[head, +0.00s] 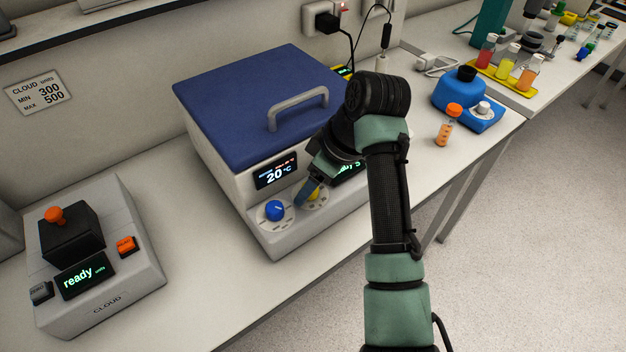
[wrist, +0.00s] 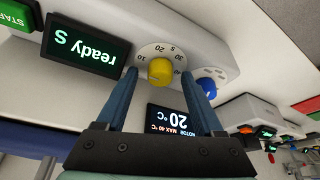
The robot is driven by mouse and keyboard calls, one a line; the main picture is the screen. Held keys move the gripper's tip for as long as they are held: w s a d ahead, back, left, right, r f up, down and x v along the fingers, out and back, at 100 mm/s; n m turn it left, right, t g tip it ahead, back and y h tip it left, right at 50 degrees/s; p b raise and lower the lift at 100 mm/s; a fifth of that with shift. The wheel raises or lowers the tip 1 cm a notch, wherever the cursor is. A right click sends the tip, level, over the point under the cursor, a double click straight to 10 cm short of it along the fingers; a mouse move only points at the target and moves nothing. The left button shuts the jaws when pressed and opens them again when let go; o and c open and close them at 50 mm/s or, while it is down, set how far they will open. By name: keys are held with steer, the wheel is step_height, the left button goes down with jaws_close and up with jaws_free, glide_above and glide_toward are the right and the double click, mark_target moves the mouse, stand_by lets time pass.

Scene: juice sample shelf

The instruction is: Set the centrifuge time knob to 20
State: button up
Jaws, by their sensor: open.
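The centrifuge (head: 225,165) is a white box with a blue lid (head: 250,90) and a grey handle. Its yellow knob (wrist: 160,71) sits on a pale dial (wrist: 160,50) marked 10, 20, 30, 40 and S, upside down in the wrist view. I cannot make out the knob's setting. The yellow knob also shows in the head view (head: 321,193), partly hidden by my gripper (head: 306,196). In the wrist view my open gripper (wrist: 161,74) has one finger on each side of the yellow knob; I cannot tell whether they touch it.
A blue knob (head: 274,210) is beside the yellow one, under a display (head: 275,172) reading 20 °C. Another display (wrist: 88,46) reads "ready S". A cloud meter (head: 95,270) stands at left; a blue device (head: 462,95) and an orange-capped vial (head: 446,125) stand at right.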

jaws_close()
stand_by(0.3)
steer(key=shift+r+m+p, duration=0.1)
steer(key=shift+m+p, duration=0.3)
steer(key=shift+p, duration=0.1)
steer(key=shift+s+r+m+t+h+p, duration=0.15)
steer(key=shift+m+t+h+p, duration=0.15)
steer(key=shift+m+p, duration=0.75)
steer(key=m+h+p, duration=0.1)
steer(key=m+p, duration=0.2)
steer(key=p, duration=0.1)
steer(key=shift+a+t, duration=0.15)
steer(key=shift+t, duration=0.25)
steer(key=m+p, duration=0.2)
steer(key=m+h+p, duration=0.1)
steer(key=m, duration=0.1)
steer(key=shift+a+t+h+p, duration=0.1)
steer(key=shift+t+h+p, duration=0.2)
steer(key=shift+p, duration=0.1)
steer(key=shift+f+m+h+p, duration=0.25)
steer(key=shift+m+p, duration=0.35)
steer(key=shift+m, duration=0.45)
